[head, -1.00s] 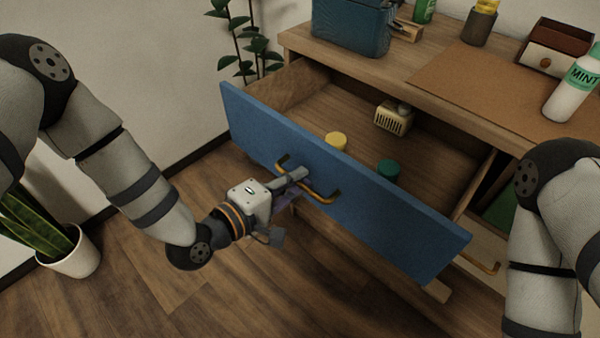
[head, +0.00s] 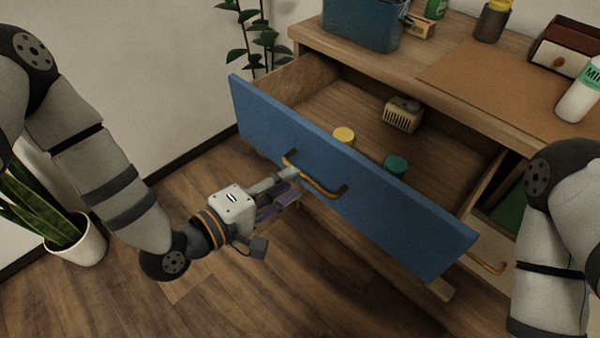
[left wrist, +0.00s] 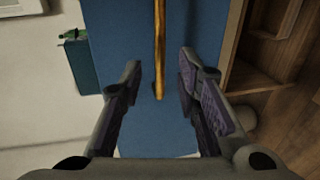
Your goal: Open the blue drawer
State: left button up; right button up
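The blue drawer (head: 405,221) stands pulled well out of the wooden desk, with its inside showing. Its brass bar handle (head: 316,184) is on the front panel. My left gripper (head: 290,183) is open in front of the handle. In the left wrist view the blue front (left wrist: 118,38) fills the middle, and the handle (left wrist: 160,50) lies between the two spread fingers (left wrist: 160,85), touching neither. The head view shows my right arm at the right edge, but its gripper is out of view.
Inside the drawer are a yellow-lidded item (head: 343,135), a green-lidded item (head: 396,165) and a small beige box (head: 403,115). A blue-green box (head: 362,25) and a mint bottle (head: 580,95) stand on the desk top (head: 400,52). A potted plant (head: 78,245) is at left.

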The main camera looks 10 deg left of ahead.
pick_arm(q)
jog(key=v, duration=0.7)
jog(key=shift+s+a, duration=0.1)
jog(key=shift+s, duration=0.05)
